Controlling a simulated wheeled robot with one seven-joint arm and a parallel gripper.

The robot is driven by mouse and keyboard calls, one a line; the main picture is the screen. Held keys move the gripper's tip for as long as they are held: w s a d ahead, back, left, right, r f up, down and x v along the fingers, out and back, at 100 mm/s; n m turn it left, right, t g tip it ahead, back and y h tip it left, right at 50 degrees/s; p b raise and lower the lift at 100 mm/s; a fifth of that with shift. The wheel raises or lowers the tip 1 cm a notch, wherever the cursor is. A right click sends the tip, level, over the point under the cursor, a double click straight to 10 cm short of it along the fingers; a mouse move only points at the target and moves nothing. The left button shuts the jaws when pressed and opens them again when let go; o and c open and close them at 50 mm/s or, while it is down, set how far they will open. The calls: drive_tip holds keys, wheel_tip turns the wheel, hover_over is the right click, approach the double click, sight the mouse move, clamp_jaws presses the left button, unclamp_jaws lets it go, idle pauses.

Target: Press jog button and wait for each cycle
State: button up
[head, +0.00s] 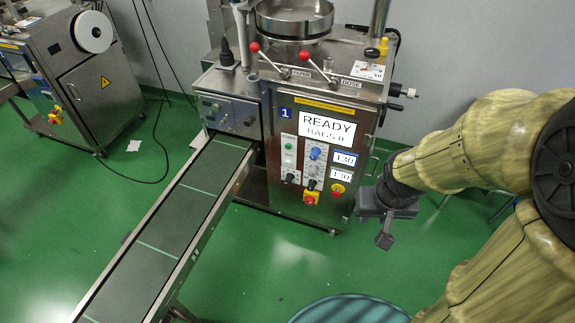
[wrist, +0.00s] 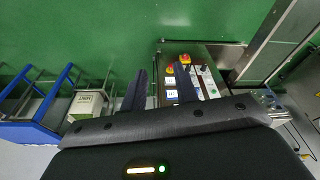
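The packing machine (head: 345,205) marked 1 stands at the centre of the head view. Its display (head: 327,127) reads READY, BAGS 0. I cannot make out which control is the jog button. My gripper (head: 385,238) is right of the panel, apart from it. In the wrist view the fingers of my gripper (wrist: 161,85) are spread and empty; the panel (wrist: 207,80) appears beyond the right finger.
A conveyor (head: 170,235) runs from the machine toward the front left. A second machine (head: 85,75) stands at the far left. A round teal object (head: 345,310) is at the bottom. The wrist view shows a blue rack (wrist: 30,132) with a box (wrist: 88,104). Green floor lies clear before the machine.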

clamp_jaws()
idle(1.4)
